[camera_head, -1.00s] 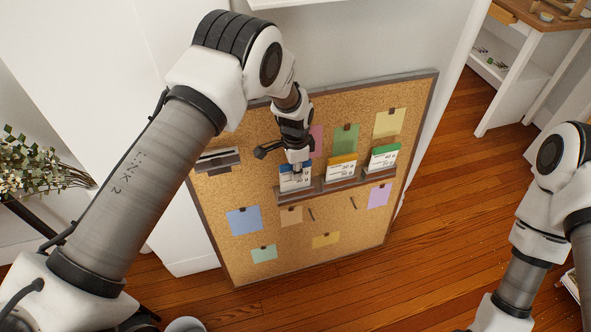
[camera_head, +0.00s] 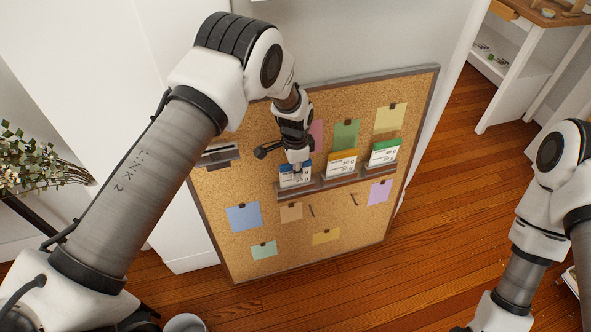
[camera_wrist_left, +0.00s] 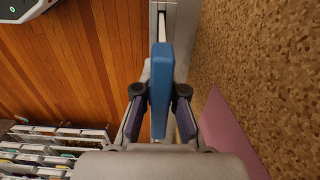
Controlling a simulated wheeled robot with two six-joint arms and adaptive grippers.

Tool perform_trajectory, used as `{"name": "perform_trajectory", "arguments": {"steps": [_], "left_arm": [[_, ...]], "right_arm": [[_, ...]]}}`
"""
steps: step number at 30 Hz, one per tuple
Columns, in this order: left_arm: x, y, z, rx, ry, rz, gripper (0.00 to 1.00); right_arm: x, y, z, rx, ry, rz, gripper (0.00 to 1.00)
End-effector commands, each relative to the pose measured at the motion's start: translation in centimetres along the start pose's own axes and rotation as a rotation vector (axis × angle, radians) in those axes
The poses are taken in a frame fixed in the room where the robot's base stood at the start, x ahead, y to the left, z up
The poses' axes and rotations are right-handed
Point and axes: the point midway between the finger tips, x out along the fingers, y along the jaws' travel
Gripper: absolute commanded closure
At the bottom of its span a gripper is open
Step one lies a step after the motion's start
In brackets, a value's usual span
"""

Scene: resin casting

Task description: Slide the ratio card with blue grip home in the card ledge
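The ratio card with blue grip (camera_head: 288,179) stands at the left end of the card ledge (camera_head: 333,181) on the cork board. Its blue grip (camera_wrist_left: 161,75) runs between the fingers in the left wrist view. My left gripper (camera_head: 296,163) comes down over this card and hides part of it. Its two fingertips (camera_wrist_left: 160,92) lie close against both sides of the grip and appear shut on it. Whether the card's lower edge is fully seated is too small to tell. My right arm shows at the right; its gripper is out of view.
A card with an orange grip (camera_head: 341,164) and one with a green grip (camera_head: 384,153) stand along the ledge to the right. A metal bracket (camera_head: 218,155) is on the cork board (camera_head: 365,225) left of the ledge. Paper notes are pinned around. Wood floor lies right of the board.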

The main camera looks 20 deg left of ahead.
Motion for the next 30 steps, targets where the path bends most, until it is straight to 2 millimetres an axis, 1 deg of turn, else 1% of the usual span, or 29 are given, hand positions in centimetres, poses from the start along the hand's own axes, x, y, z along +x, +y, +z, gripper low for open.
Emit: {"name": "perform_trajectory", "arguments": {"steps": [1, 2, 3, 11, 14, 17, 20, 24, 27, 30], "left_arm": [[0.0, 0.0, 0.0, 0.0, 0.0, 0.0, 0.78], [0.0, 0.0, 0.0, 0.0, 0.0, 0.0, 0.67], [0.0, 0.0, 0.0, 0.0, 0.0, 0.0, 0.61], [0.0, 0.0, 0.0, 0.0, 0.0, 0.0, 0.61], [-0.6, -0.1, 0.0, 0.0, 0.001, -0.001, 0.61], [-2.2, -0.1, -0.1, 0.0, 0.001, -0.002, 0.61], [-4.6, -0.1, -0.1, -0.001, 0.002, -0.003, 0.61], [-8.3, -0.1, -0.1, 0.0, 0.002, -0.004, 0.61], [-10.3, -0.1, 0.0, 0.0, 0.001, -0.002, 0.61], [-11.5, 0.0, 0.0, 0.0, 0.0, -0.001, 0.61]], "right_arm": [[0.0, 0.0, 0.0, 0.0, 0.0, 0.0, 0.6], [0.0, 0.0, 0.0, 0.0, 0.0, 0.0, 0.6], [0.0, 0.0, 0.0, 0.0, 0.0, 0.0, 0.6], [0.0, 0.0, 0.0, 0.0, 0.0, 0.0, 0.6], [0.0, 0.0, 0.0, 0.0, 0.0, 0.0, 0.6], [0.0, 0.0, 0.0, 0.0, 0.0, 0.0, 0.6], [0.0, 0.0, 0.0, 0.0, 0.0, 0.0, 0.6], [0.0, 0.0, 0.0, 0.0, 0.0, 0.0, 0.6], [0.0, 0.0, 0.0, 0.0, 0.0, 0.0, 0.6], [0.0, 0.0, 0.0, 0.0, 0.0, 0.0, 0.6]]}}
